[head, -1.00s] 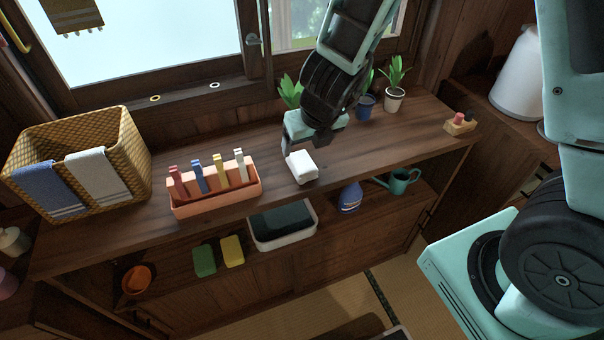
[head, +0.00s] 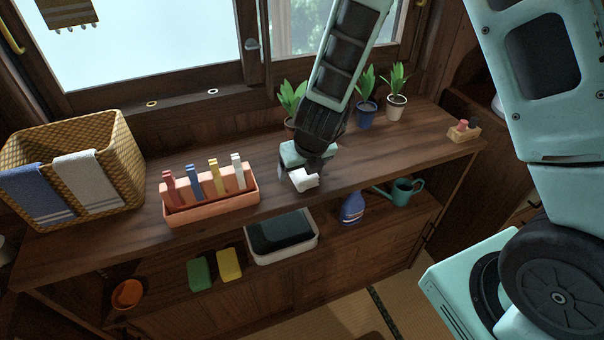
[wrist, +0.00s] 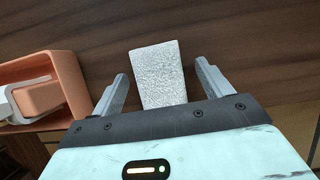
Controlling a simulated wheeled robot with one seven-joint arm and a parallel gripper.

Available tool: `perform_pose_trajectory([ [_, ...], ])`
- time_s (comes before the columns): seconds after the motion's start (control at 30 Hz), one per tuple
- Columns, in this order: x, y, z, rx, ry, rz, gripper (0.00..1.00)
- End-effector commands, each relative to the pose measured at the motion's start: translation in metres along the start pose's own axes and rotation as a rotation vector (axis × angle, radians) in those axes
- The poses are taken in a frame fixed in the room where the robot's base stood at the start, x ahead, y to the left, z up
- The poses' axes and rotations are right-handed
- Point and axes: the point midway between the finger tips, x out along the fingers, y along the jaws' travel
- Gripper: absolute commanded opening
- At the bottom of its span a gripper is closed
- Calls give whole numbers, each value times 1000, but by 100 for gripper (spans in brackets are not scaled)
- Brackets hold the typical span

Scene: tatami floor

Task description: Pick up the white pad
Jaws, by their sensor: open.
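The white pad (head: 304,180) lies on the wooden counter, right of the orange caddy. In the wrist view the white pad (wrist: 158,74) has a rough, speckled top and sits between my two fingers, with a gap on each side. My gripper (head: 302,175) is right over the pad in the head view and partly hides it. In the wrist view my gripper (wrist: 161,72) is open, its fingers pointing at the counter on either side of the pad. Nothing is held.
The orange caddy (head: 212,209) with several coloured pegs stands to the left, its corner close to the left finger in the wrist view (wrist: 72,85). Potted plants (head: 367,108) stand behind my arm. A woven basket (head: 125,150) is at far left.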

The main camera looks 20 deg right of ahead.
Motion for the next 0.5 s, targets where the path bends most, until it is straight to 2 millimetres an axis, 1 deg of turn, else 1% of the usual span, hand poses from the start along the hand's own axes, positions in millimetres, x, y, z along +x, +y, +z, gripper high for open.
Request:
perform_pose_trajectory([
  [0.5,3,0,-2,0,0,0,78],
])
